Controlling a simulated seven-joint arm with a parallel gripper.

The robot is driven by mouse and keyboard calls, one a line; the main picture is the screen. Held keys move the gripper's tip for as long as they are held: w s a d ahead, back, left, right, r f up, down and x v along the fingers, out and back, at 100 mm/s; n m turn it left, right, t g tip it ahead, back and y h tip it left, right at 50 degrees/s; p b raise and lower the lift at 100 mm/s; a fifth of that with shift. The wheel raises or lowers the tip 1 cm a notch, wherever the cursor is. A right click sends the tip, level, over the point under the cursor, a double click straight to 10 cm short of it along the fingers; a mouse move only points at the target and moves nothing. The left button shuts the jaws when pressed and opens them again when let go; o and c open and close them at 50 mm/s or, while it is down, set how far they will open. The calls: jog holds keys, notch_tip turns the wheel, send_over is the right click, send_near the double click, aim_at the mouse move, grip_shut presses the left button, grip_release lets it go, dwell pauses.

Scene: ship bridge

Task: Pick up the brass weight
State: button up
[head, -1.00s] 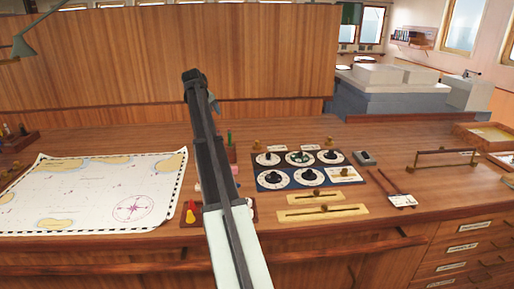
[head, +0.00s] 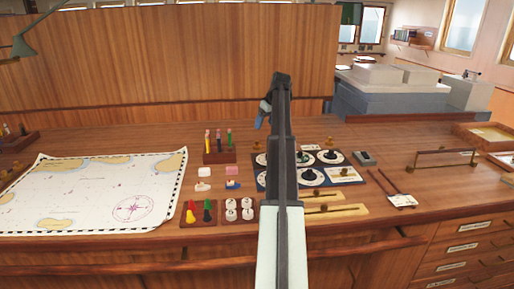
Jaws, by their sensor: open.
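I cannot tell for sure which item is the brass weight. One small brass-coloured piece (head: 256,146) stands at the back left of the dial panel. A similar brass piece (head: 329,142) stands at the panel's back edge, right of my arm. My gripper (head: 264,114) is raised above the desk, beyond and above the panel, and points away from the camera. Its fingers show only in part, beside the dark arm link. No object shows in it. My arm hides the middle of the panel and part of the desk behind it.
The dial panel (head: 342,174) lies on the wooden desk. Left of it are a pen rack (head: 219,157), erasers, a tray of coloured pieces (head: 199,213) and a chart (head: 95,195). A wooden partition (head: 150,60) rises behind.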

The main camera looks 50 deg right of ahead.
aim_at(257, 141)
jog(key=x, duration=1.3)
jog(key=shift+w+f, duration=0.1)
jog(key=shift+c, duration=0.3)
jog(key=c, duration=1.2)
